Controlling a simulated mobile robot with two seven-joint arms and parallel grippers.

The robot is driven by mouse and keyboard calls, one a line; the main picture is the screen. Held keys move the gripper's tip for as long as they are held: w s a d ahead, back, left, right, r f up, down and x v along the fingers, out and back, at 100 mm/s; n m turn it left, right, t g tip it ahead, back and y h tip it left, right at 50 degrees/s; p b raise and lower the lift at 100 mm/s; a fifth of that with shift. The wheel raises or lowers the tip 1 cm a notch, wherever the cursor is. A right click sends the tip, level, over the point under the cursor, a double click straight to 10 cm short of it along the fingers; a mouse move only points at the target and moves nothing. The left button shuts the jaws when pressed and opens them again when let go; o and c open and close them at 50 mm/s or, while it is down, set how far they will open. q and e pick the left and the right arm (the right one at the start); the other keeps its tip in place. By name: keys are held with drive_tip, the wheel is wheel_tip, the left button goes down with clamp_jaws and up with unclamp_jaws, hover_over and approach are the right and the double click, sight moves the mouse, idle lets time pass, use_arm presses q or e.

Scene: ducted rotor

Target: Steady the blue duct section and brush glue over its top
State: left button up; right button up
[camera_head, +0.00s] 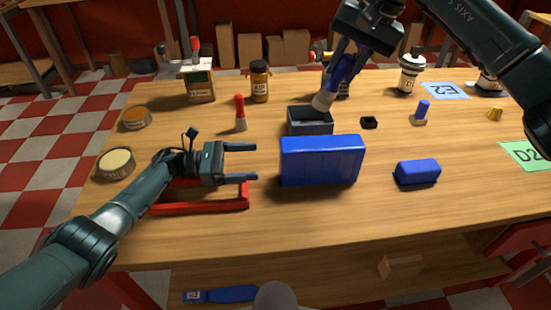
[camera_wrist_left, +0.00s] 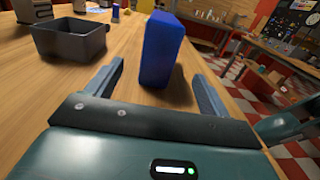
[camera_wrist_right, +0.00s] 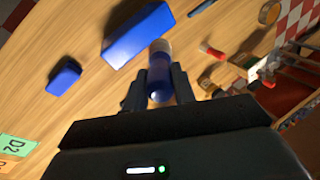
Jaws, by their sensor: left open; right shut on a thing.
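The blue duct section (camera_head: 320,160), a large blue block, stands upright on the wooden table. My left gripper (camera_head: 254,162) is open at its left end, fingers pointing at it. In the left wrist view the block (camera_wrist_left: 163,48) stands ahead of the two fingers, with no contact seen. My right gripper (camera_head: 345,62) is shut on the blue handle of a brush (camera_head: 338,78). The pale brush head points down at the dark grey open box (camera_head: 310,128); I cannot tell whether it touches the inside. The brush (camera_wrist_right: 158,78) also shows between the right fingers in the right wrist view.
A red frame (camera_head: 200,206) lies under my left gripper. A smaller blue block (camera_head: 417,172) lies to the right. A red-capped tube (camera_head: 240,114), an amber jar (camera_head: 260,82) and round tins (camera_head: 116,163) stand at left and behind. The front of the table is clear.

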use_arm(q)
drive_tip(key=d, duration=0.7)
drive_tip(key=shift+w+d+f, duration=0.1)
drive_tip(key=shift+w+d, duration=0.15)
drive_tip(key=shift+w, duration=0.05)
drive_tip(key=shift+c, duration=0.5)
drive_tip(key=c, duration=1.1)
drive_tip(key=shift+o, duration=0.2)
